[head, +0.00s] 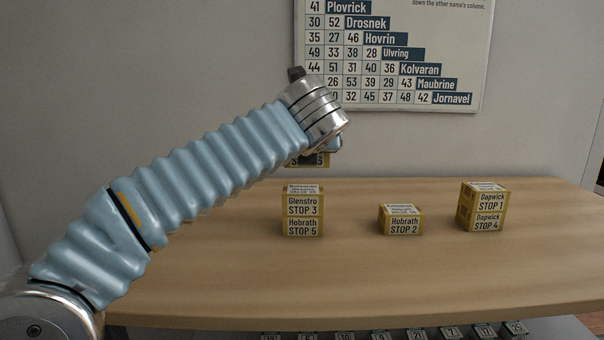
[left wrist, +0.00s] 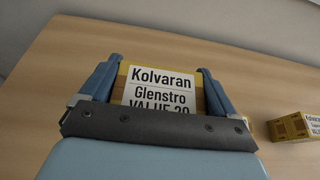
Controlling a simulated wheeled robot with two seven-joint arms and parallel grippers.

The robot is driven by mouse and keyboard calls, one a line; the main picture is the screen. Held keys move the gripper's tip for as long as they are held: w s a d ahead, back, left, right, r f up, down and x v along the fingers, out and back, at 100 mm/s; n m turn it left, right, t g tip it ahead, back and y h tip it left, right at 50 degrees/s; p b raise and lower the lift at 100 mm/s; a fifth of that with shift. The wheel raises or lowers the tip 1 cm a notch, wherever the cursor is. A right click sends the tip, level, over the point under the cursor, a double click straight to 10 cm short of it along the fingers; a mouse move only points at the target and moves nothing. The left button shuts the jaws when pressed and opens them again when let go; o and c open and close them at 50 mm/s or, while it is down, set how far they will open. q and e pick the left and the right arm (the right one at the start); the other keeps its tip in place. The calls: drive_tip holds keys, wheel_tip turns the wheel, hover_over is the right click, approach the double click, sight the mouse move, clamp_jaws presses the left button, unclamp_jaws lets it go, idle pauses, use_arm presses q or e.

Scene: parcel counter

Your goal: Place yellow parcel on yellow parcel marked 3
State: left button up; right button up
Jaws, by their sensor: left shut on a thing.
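My left gripper (left wrist: 158,66) is shut on a yellow parcel (left wrist: 160,90), its top label reading Kolvaran, Glenstro and a value. In the head view my left arm hides most of the held parcel (head: 293,160), which shows above the table's far edge; its front marking is mostly covered. The yellow parcel marked STOP 3 (head: 302,207), Glenstro, sits on the Hobrath STOP 5 parcel (head: 302,228), left of the table's middle. The held parcel appears apart from this stack. My right gripper is not in view.
A Hobrath STOP 2 parcel (head: 402,224) stands alone to the right. Farther right, a Dapwick STOP 1 parcel (head: 490,202) sits on a STOP 4 parcel (head: 486,222). The wooden table (head: 350,280) is clear in front. A wall chart (head: 450,40) hangs behind.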

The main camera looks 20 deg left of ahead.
sight(303, 186)
use_arm(q)
drive_tip(key=shift+w+a+f, duration=0.15)
drive_tip(key=shift+w+f, duration=0.05)
drive_tip(key=shift+f, duration=0.1)
drive_tip(key=f, duration=0.1)
drive_tip(key=w+f, duration=0.1)
drive_tip(key=f, duration=0.1)
drive_tip(key=f+b, duration=0.1)
drive_tip(key=f, duration=0.1)
drive_tip(key=shift+w+a, duration=0.2)
drive_tip(key=shift+a, duration=0.2)
drive_tip(key=shift+f, duration=0.15)
drive_tip(key=o, duration=0.9)
drive_tip(key=shift+c, duration=0.2)
